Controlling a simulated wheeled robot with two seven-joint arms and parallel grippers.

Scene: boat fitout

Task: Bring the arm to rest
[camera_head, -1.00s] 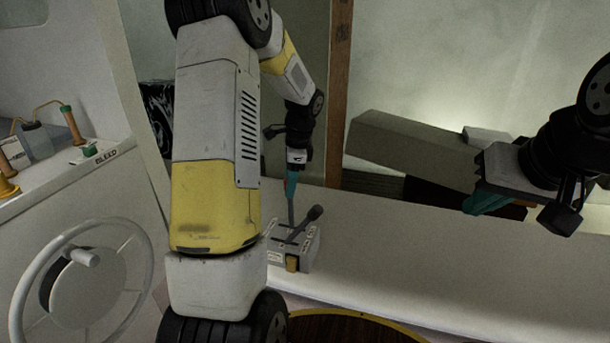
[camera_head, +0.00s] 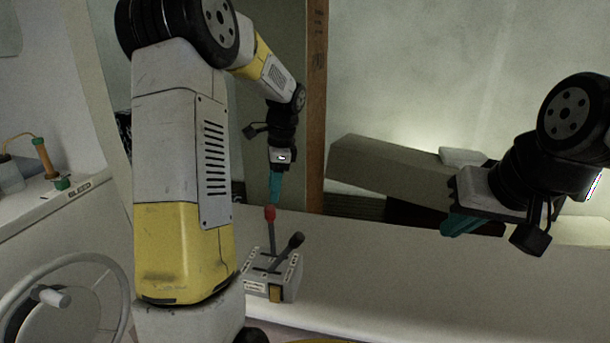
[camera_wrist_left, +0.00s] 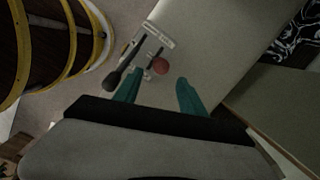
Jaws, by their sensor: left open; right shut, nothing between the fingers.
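My left gripper (camera_head: 275,186) hangs fingers down above the white counter, over a grey lever box (camera_head: 270,278). Its teal fingers are open and apart with nothing between them, as the left wrist view (camera_wrist_left: 158,92) shows. The box has a red-knobbed lever (camera_head: 270,214) and a black-knobbed lever (camera_head: 296,240). The red knob is just below the fingertips, apart from them in the head view; it also shows in the left wrist view (camera_wrist_left: 160,67). My right gripper (camera_head: 462,224) is at the right, above the counter, shut and empty.
A white counter (camera_head: 400,275) runs along the front, mostly clear. A long grey-brown box form (camera_head: 390,165) lies behind it. A wooden post (camera_head: 316,110) stands behind my left arm.

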